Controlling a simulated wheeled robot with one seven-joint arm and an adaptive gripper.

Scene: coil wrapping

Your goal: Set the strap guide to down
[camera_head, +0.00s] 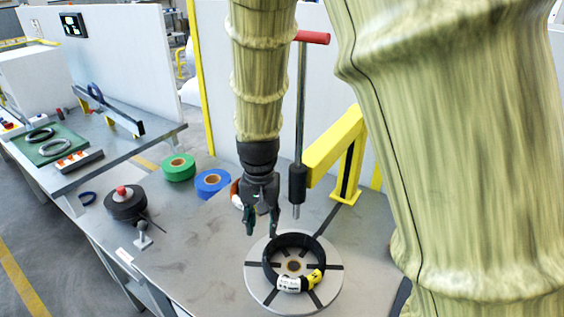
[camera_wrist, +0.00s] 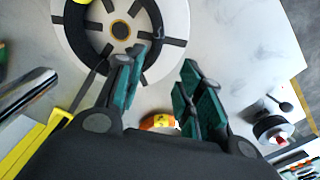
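The upright rod (camera_head: 301,110) with a red T-shaped handle (camera_head: 313,37) and a black collar (camera_head: 297,183) stands beside a yellow bracket (camera_head: 333,148); I take it to be the strap guide. Its lower tip hangs above the table, behind and right of the turntable's middle. A grey rod, apparently the same one, shows in the wrist view (camera_wrist: 28,100). My gripper (camera_head: 262,226) points down to the left of the rod, apart from it. In the wrist view my gripper (camera_wrist: 160,82) has its fingers spread with nothing between them.
A black coil (camera_head: 270,254) with yellow and white wrapping lies on the round turntable (camera_head: 262,289). Green (camera_head: 178,168) and blue (camera_head: 212,183) rolls and a black roll (camera_head: 125,203) stand left. An orange-and-white item (camera_wrist: 160,122) is near my gripper.

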